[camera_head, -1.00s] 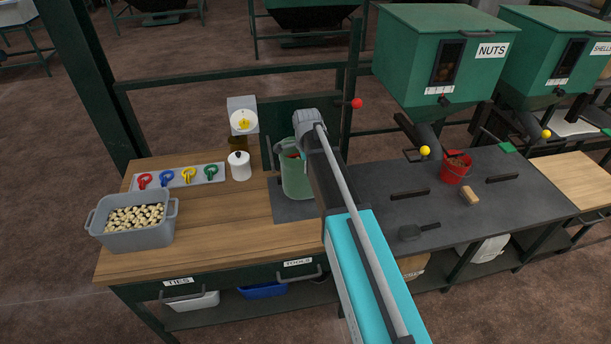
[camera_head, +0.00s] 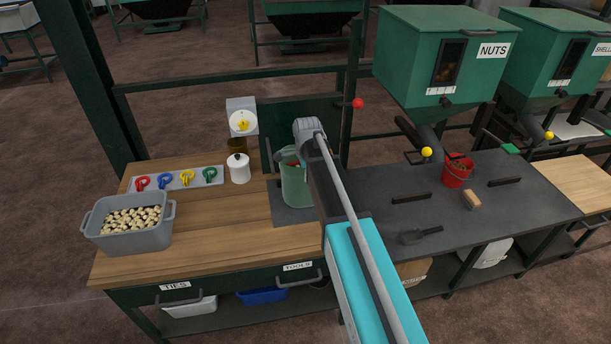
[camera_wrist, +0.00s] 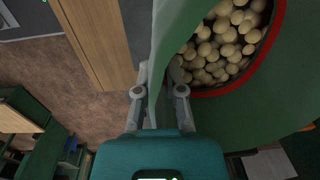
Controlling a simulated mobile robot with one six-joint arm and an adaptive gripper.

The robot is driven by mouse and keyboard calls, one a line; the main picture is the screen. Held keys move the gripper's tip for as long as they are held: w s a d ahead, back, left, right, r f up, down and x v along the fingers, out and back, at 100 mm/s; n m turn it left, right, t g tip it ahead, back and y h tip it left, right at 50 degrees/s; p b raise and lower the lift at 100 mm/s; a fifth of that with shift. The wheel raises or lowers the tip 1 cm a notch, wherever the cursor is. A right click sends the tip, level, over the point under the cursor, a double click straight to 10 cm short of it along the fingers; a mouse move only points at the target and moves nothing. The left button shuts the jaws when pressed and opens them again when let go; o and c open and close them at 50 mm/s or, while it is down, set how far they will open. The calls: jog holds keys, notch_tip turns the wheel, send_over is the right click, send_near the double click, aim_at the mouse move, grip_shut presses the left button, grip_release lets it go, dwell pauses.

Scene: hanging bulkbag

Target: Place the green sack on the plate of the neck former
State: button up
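The green sack (camera_head: 296,188) is upright over the dark plate (camera_head: 282,214) let into the wooden bench, beside my arm. Whether its base touches the plate cannot be told. In the wrist view the sack (camera_wrist: 215,118) is open at the top, with a red band inside and round pale nuts (camera_wrist: 222,48) in it. My gripper (camera_wrist: 160,75) has one finger on each side of the sack's wall and pinches it. In the head view my arm hides the fingers and part of the sack. I cannot single out the neck former's other parts.
A grey tub of nuts (camera_head: 133,246), coloured ties (camera_head: 187,177) on a tray and a white lidded jar (camera_head: 239,168) stand left. A dial box (camera_head: 242,121) is behind. Right are a red bucket (camera_head: 456,173), a brush (camera_head: 472,199) and a scoop (camera_head: 420,234).

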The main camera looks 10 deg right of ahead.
jog(key=shift+o, duration=1.3)
jog(key=shift+r, duration=0.2)
notch_tip(320, 180, up, 12)
jog(key=p, duration=1.2)
jog(key=shift+s, duration=0.25)
jog(key=shift+f, duration=0.1)
jog(key=s+n, duration=1.8)
jog(key=s, duration=0.4)
jog(key=shift+s+g, duration=0.3)
jog(key=shift+s, duration=0.05)
